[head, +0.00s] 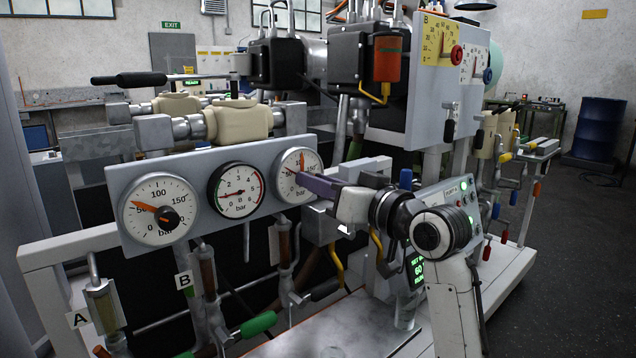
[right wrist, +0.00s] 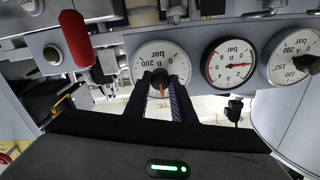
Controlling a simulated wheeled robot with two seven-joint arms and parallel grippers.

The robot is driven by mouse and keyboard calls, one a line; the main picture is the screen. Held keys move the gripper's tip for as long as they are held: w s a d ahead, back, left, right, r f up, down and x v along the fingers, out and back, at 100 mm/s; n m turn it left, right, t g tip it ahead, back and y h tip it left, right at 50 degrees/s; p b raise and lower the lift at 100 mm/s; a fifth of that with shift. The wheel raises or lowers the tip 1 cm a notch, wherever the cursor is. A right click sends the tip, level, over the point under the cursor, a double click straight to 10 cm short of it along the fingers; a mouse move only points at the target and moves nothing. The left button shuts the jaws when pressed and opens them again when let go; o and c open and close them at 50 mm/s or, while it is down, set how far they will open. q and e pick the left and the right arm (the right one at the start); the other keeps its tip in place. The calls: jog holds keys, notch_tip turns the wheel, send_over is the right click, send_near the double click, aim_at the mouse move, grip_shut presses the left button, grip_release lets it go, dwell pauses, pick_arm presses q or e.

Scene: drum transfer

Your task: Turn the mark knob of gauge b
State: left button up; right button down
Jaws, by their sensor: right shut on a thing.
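Gauge b (head: 290,164) is the white round dial at the right end of the grey gauge panel (head: 190,158) in the head view. It shows upside down at the left of the row in the right wrist view (right wrist: 145,57), with its letter B readable. Its dark mark knob (right wrist: 160,76) sits at the dial's middle, with an orange pointer beside it; in the head view the orange points up. My right gripper (head: 303,180) reaches in from the right, its dark fingers (right wrist: 161,88) shut on the knob. They hide part of the dial. My left gripper is not in view.
A black-rimmed gauge (head: 236,190) and a white gauge (head: 158,209) with an orange pointer share the panel. Valves with green handles (head: 258,324) and pipes stand below it. Beige valve bodies (head: 240,121) sit above. A control box (head: 450,200) is right, behind my arm.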

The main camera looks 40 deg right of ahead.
jog(key=shift+a+n+p, duration=0.1)
jog(key=shift+n+p, duration=2.35)
jog(key=shift+n, duration=2.75)
jog(key=shift+f, duration=0.1)
jog(key=c, duration=1.5)
grip_release()
jog(key=shift+s, duration=0.1)
